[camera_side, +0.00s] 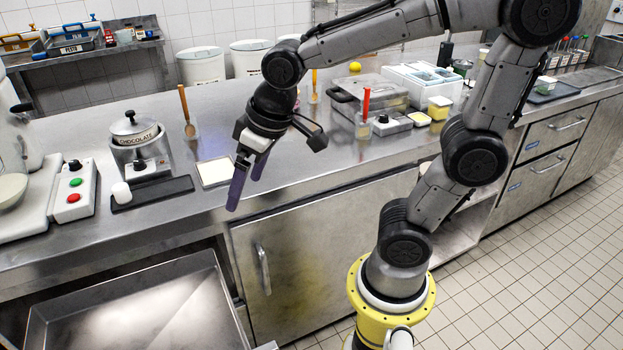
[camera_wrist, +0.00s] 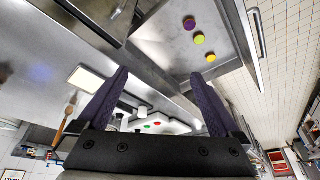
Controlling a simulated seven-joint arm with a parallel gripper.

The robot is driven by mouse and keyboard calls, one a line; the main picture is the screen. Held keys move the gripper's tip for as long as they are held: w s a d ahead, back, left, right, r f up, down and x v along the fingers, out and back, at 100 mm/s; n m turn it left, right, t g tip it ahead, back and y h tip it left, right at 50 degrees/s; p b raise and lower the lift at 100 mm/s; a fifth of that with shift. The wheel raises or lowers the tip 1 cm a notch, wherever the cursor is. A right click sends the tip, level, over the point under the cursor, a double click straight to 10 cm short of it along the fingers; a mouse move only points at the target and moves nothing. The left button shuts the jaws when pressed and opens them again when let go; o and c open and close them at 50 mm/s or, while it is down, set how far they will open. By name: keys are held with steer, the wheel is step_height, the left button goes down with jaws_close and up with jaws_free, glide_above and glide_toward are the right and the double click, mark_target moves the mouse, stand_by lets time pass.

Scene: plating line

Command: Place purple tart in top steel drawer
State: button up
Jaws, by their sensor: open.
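A small round purple tart (camera_wrist: 189,23) lies on a flat steel surface (camera_wrist: 165,32) at the top of the wrist view; I cannot pick it out in the side view. An open steel drawer (camera_side: 45,305) shows at the lower left of the side view, cut off by the frame; the part in view looks empty. The surface under the tart looks like this drawer, but I cannot be sure. My gripper (camera_side: 243,192) is open and empty, pointing down over the counter's front edge, right of the drawer. Its two purple fingers (camera_wrist: 158,78) stand apart in the wrist view, clear of the tart.
A yellow-green tart (camera_wrist: 199,38) and an orange tart (camera_wrist: 211,57) lie in a row with the purple one. On the counter (camera_side: 200,213) stand a chocolate pot (camera_side: 135,130), a button box (camera_side: 73,190) and a white tile (camera_side: 215,172). A cabinet door (camera_side: 320,245) is below.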

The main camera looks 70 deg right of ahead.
steer(key=s+d+t, duration=0.1)
steer(key=s+d, duration=0.1)
steer(key=s, duration=0.8)
steer(key=shift+s+d+r, duration=0.35)
steer(key=shift+r, duration=0.05)
stand_by(0.6)
